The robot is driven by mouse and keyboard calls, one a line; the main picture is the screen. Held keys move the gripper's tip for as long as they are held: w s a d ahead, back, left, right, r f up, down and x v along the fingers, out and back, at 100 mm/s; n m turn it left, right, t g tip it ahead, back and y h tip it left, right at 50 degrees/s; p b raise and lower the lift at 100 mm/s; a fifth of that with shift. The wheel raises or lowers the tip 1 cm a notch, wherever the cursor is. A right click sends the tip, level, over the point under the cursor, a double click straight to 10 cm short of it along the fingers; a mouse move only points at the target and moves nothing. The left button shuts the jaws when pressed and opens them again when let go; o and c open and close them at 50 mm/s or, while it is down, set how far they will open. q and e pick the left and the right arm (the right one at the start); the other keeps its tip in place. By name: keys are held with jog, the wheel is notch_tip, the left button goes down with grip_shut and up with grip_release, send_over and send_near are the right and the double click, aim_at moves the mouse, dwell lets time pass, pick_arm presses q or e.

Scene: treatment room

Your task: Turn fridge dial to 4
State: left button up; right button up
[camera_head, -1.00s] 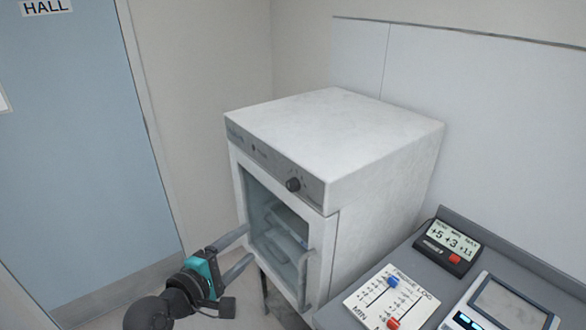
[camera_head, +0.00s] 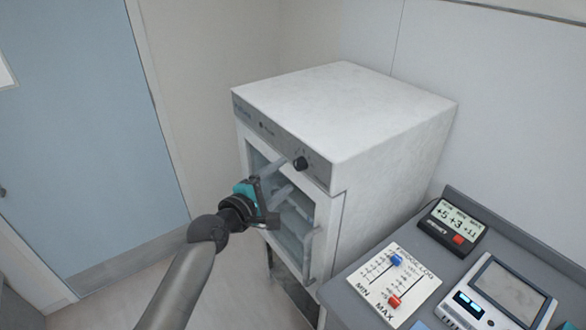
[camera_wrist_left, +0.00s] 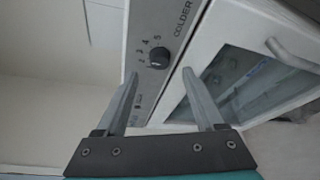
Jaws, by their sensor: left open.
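The fridge (camera_head: 345,115) is a white box with a grey control strip and a glass door. Its black round dial (camera_head: 300,163) sits on the strip near the right end; in the left wrist view the dial (camera_wrist_left: 158,57) has printed numbers up to 5 and the word COLDER beside it. Its pointer setting is too small to read. My left gripper (camera_head: 285,174) is open and empty in front of the fridge, just left of and below the dial. In the left wrist view the dial shows between and beyond the fingertips (camera_wrist_left: 160,74), apart from them. My right gripper is out of view.
A grey counter (camera_head: 455,277) at the right holds a fridge log board (camera_head: 380,290) with blue and red sliders, a small digital display (camera_head: 452,224) and a grey device (camera_head: 497,293). The door handle (camera_head: 309,250) sticks out below the dial. A blue door (camera_head: 85,140) is at the left.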

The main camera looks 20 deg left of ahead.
aim_at(297, 166)
pick_arm(q)
jog(key=shift+x, duration=2.65)
jog(key=shift+r, duration=0.1)
jog(key=shift+c, duration=0.2)
grip_shut()
